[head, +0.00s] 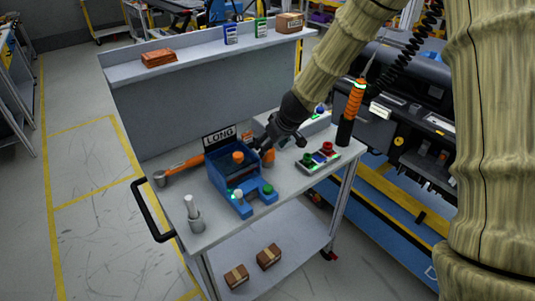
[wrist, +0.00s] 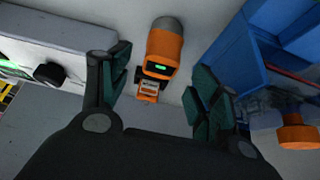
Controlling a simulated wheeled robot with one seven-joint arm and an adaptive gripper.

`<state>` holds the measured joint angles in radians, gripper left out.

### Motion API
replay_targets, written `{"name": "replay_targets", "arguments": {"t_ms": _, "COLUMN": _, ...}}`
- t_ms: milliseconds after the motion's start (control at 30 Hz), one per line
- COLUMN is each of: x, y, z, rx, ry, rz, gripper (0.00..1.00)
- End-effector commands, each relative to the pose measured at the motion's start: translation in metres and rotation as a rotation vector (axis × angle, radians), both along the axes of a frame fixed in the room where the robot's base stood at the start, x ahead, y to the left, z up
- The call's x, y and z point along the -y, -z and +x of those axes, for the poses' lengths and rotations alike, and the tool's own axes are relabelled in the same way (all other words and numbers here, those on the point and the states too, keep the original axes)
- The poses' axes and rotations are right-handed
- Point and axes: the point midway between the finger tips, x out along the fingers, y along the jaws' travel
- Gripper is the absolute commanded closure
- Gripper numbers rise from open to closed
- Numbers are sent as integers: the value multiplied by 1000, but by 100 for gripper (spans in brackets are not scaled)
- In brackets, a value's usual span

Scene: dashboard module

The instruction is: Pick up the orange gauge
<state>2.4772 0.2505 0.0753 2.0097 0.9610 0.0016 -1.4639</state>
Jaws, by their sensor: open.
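The orange gauge (wrist: 165,52) has a grey rounded end and a small lit green display. In the wrist view it lies on the grey cart top between and beyond my fingers. In the head view an orange piece of it (head: 269,157) shows beside the blue bin, partly hidden by my gripper. My gripper (head: 266,147) is over the cart top, just right of the bin. In the wrist view its two dark fingers (wrist: 157,88) are spread apart with nothing held between them.
The blue bin (head: 244,208) marked LONG stands close left of my gripper, with an orange knob-like part (head: 238,157) in it. A button box (head: 318,159) lies to the right. An orange-handled tool (head: 184,164) lies left. A grey upright holder (head: 195,218) stands near the front edge.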

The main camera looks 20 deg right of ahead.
Motion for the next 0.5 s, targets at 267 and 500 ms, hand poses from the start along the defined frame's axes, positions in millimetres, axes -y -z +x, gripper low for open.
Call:
{"name": "replay_targets", "arguments": {"t_ms": 267, "x": -5, "y": 25, "z": 12, "rx": -2, "ry": 0, "rz": 2, "gripper": 38}}
{"name": "replay_targets", "arguments": {"t_ms": 500, "x": -6, "y": 33, "z": 17, "rx": 0, "ry": 0, "rz": -1, "gripper": 38}}
